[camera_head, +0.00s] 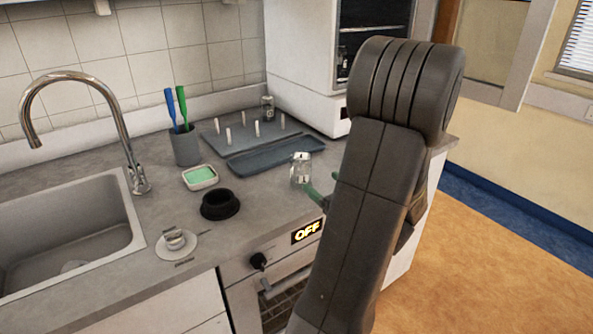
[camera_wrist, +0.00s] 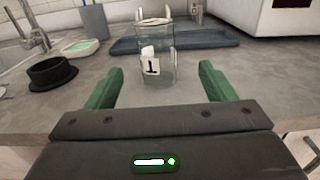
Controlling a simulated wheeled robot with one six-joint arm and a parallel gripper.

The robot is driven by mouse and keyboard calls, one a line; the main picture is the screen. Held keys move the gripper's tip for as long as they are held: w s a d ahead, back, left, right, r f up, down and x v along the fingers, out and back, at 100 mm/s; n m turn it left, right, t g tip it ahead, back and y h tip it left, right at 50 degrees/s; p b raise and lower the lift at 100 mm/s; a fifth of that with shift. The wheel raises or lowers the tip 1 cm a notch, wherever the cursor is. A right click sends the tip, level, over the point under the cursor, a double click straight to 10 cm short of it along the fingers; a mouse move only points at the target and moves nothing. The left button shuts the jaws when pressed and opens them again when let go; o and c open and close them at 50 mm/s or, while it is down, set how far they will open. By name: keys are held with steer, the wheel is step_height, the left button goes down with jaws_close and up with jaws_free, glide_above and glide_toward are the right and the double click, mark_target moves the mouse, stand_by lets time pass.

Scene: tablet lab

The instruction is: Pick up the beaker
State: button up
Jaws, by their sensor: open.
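A clear glass beaker (camera_head: 300,169) stands upright on the grey counter, in front of the dark blue tray, in the head view. It also shows in the wrist view (camera_wrist: 157,55), where a white label with a dark mark is on its front. My gripper (camera_wrist: 162,82) is open, with its two green fingers spread apart and nothing between them. The beaker stands just beyond the fingertips, roughly centred between them. In the head view my gripper (camera_head: 318,196) is mostly hidden behind my arm, with green fingertips showing close to the beaker.
The blue tray (camera_head: 275,156) lies behind the beaker, with a pegged rack (camera_head: 215,140) behind that. A black round holder (camera_head: 220,205), a dish with a green sponge (camera_head: 200,177) and a cup (camera_head: 185,148) of brushes stand to the left. The sink (camera_head: 70,235) is farther left.

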mark_target(308, 172)
steer(key=x, duration=0.6)
steer(key=shift+w+a, duration=0.15)
steer(key=shift+a, duration=0.05)
steer(key=shift+p+x, duration=0.6)
steer(key=shift+x, duration=2.1)
steer(key=shift+a, duration=0.15)
steer(key=c, duration=1.2)
steer(key=shift+r, duration=0.1)
